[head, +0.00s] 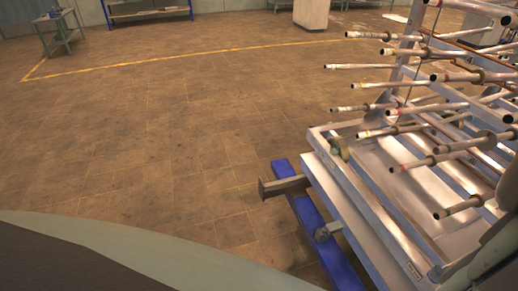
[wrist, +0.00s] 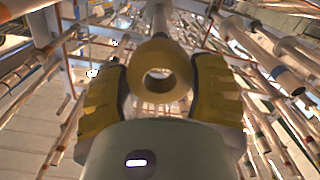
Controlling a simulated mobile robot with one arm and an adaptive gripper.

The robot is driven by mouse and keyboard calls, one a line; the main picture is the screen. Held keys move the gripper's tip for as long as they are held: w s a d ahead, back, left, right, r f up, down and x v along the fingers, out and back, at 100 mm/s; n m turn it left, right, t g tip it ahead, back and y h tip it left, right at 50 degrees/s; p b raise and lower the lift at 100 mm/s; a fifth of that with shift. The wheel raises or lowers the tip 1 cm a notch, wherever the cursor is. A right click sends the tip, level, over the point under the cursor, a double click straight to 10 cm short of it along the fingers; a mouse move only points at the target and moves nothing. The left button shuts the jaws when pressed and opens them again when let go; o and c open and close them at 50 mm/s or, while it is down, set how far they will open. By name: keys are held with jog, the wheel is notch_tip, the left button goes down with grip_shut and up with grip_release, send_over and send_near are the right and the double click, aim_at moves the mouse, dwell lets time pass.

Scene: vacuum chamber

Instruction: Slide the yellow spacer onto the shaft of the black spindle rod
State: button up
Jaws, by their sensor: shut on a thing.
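The yellow spacer (wrist: 151,88) is a thick ring in the middle of the wrist view. My gripper (wrist: 160,72) has its yellow-padded fingers on both sides of it and is shut on it. The spacer's round hole faces the camera, and a light surface shows through it. A pale rod (wrist: 157,18) stands directly behind and above the spacer in the wrist view. I cannot tell whether the spacer touches it or is around it. No rod stands out clearly as the black spindle rod. The head view does not clearly show my gripper or the spacer.
A metal rack (head: 415,72) with several projecting rods fills the right of the head view. Rods crowd both sides of the wrist view, including a dark-ended one (wrist: 289,82). A blue beam (head: 318,232) lies at the rack's base. The tiled floor (head: 170,140) to the left is clear.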

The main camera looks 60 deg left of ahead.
jog(key=shift+w, duration=0.15)
dwell(0.4)
jog(key=shift+b+x, duration=1.3)
jog(key=shift+x, duration=1.1)
jog(key=shift+w+f, duration=0.1)
jog(key=shift+b+x, duration=0.8)
jog(key=shift+x, duration=1.1)
jog(key=o, duration=1.2)
jog(key=shift+f, duration=0.1)
